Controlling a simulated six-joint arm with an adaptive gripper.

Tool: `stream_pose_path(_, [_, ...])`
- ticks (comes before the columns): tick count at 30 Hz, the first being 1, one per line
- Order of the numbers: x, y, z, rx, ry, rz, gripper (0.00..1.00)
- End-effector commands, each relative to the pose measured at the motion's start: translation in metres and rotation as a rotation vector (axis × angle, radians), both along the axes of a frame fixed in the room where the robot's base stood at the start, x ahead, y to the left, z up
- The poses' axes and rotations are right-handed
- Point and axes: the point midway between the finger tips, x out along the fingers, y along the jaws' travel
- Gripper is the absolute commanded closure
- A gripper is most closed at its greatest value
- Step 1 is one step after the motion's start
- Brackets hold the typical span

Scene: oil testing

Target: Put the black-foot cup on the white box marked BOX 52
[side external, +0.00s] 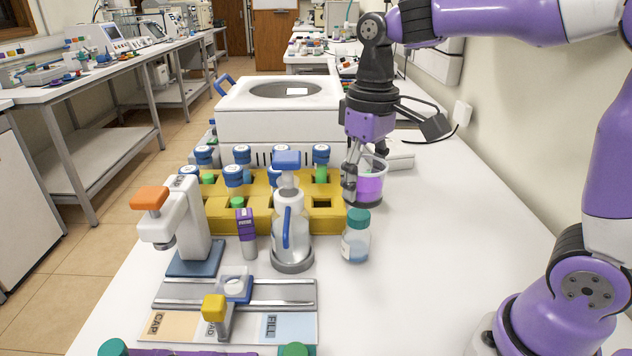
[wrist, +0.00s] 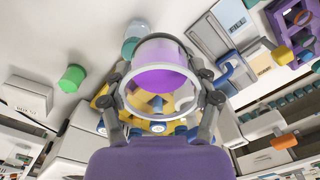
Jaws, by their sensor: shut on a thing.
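A clear cup with purple liquid (side external: 369,187) is in my gripper (side external: 352,180) in the side view, right of the yellow rack. Its base looks dark. Whether it touches the table is hard to tell. In the wrist view the cup (wrist: 160,78) is upright between both fingers of my gripper (wrist: 162,100), which are shut on its sides. A low white box (side external: 400,156) lies on the table behind and right of the cup. The wrist view shows a white box with dark lettering (wrist: 30,97) at the left, apart from the cup; the lettering is too small to read surely.
A yellow rack (side external: 262,221) with blue-capped bottles is left of the cup. A teal-capped bottle (side external: 356,240) stands just in front. A white machine (side external: 270,122) stands behind. A wash bottle (side external: 291,230) is front left.

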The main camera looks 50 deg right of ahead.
Motion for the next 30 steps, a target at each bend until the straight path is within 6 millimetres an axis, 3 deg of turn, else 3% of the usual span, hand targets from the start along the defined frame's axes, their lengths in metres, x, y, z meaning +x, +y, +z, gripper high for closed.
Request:
stream_pose_path(2, [0.003,-0.005,0.0,0.0,0.001,-0.001,0.76])
stream_pose_path(4, [0.002,0.004,-0.003,0.0,0.001,0.035,0.76])
stream_pose_path(12, [-0.038,0.086,-0.034,-0.01,-0.001,0.355,0.76])
stream_pose_path(18, [-0.066,0.116,-0.05,-0.02,-0.006,0.515,0.76])
stream_pose_path(23, [-0.06,0.106,-0.065,-0.023,-0.006,0.538,0.76])
stream_pose_path(30, [-0.021,0.058,-0.102,-0.022,-0.002,0.533,0.76])
